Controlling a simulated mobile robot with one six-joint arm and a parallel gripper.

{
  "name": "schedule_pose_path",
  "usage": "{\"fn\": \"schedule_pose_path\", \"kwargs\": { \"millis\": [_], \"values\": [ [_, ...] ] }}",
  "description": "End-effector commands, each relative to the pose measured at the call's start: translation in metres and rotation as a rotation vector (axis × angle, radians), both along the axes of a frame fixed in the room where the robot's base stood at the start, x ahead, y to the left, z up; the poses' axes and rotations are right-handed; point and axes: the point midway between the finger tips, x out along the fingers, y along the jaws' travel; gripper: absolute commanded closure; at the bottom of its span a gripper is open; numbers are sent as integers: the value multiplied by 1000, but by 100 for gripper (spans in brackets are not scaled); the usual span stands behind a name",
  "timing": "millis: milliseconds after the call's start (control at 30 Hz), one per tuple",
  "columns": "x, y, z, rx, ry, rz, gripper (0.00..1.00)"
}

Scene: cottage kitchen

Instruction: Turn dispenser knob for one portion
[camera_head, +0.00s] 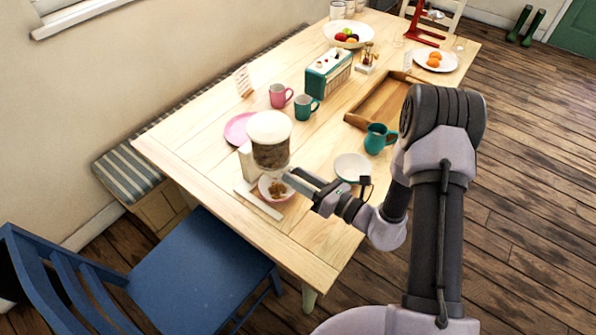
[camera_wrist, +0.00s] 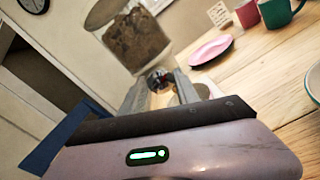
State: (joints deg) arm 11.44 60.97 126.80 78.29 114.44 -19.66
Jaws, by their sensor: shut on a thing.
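The dispenser (camera_head: 270,152) stands near the front left of the table, with a white lid and a clear hopper of brown dry food. In the wrist view its hopper (camera_wrist: 135,42) is right ahead. My gripper (camera_head: 290,176) is at the dispenser's outlet, below the hopper. In the wrist view my gripper (camera_wrist: 160,86) has its fingers on either side of the dark knob (camera_wrist: 159,78) and is shut on it. The fingers partly hide the knob. A small bowl (camera_head: 284,199) under the outlet holds some brown pieces.
A white bowl (camera_head: 352,167) and a teal mug (camera_head: 379,138) are right of my gripper. A pink plate (camera_head: 237,129), a pink mug (camera_head: 279,95) and another teal mug (camera_head: 305,106) are behind. A blue chair (camera_head: 205,270) stands in front.

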Motion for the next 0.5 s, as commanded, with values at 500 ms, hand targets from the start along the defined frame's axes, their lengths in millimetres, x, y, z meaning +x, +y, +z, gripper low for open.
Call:
{"fn": "schedule_pose_path", "kwargs": {
  "millis": [500],
  "values": [
    [1, -1, 1, 296, 384, 1, 100]
  ]
}}
